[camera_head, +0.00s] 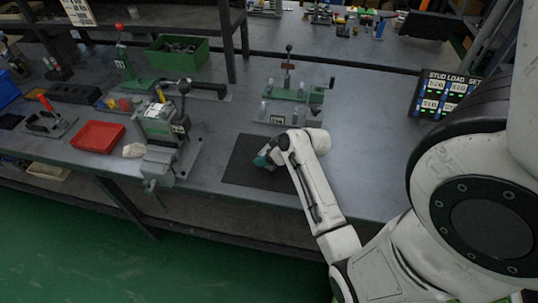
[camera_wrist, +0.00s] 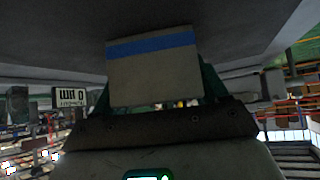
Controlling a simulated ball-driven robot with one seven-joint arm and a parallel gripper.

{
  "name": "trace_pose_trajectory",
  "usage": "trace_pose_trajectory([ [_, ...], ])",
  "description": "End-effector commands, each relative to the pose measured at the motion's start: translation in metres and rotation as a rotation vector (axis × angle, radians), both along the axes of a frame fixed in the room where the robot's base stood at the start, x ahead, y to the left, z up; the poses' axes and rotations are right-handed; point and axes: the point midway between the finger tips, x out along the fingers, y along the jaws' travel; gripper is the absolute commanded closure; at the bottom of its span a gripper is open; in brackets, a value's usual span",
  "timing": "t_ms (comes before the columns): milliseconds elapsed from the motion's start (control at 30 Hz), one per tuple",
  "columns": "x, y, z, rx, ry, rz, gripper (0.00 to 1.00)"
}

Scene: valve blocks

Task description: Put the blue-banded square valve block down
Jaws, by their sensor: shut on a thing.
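The blue-banded square valve block (camera_wrist: 153,80) is a grey block with a blue stripe across it, seen close up in the wrist view. My gripper (camera_head: 265,158) is shut on it, with teal finger parts showing at both sides of the block in the wrist view. In the head view my gripper is over the dark mat (camera_head: 236,170) on the workbench. There the block is mostly hidden by my gripper, and I cannot tell whether it touches the mat.
A green fixture (camera_head: 295,94) stands behind the mat. A vise-like fixture (camera_head: 163,125) stands to its left. Further left are a red tray (camera_head: 98,137) and a green bin (camera_head: 177,52). A display (camera_head: 444,95) is at the right. The bench right of the mat is clear.

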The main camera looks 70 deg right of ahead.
Motion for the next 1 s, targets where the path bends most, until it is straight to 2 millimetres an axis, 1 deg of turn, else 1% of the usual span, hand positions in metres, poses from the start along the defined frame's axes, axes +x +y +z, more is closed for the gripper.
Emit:
trace_pose_trajectory([
  [167,0.001,-0.001,0.008,-0.004,-0.003,0.0,0.84],
  [267,0.001,-0.001,0.02,-0.007,-0.004,0.001,0.84],
  [333,0.002,-0.001,0.033,-0.007,-0.006,0.001,0.84],
  [467,-0.02,0.011,0.058,-0.006,-0.002,-0.001,0.84],
  [600,-0.042,0.025,0.09,-0.006,-0.003,-0.001,0.84],
  [633,-0.047,0.028,0.095,-0.006,-0.002,-0.001,0.84],
  [667,-0.056,0.033,0.095,-0.004,0.0,-0.002,0.84],
  [800,-0.082,0.049,0.11,-0.004,0.0,-0.001,0.84],
  [900,-0.097,0.058,0.118,-0.003,-0.001,-0.001,0.84],
  [1000,-0.108,0.065,0.124,-0.002,-0.001,-0.001,0.84],
])
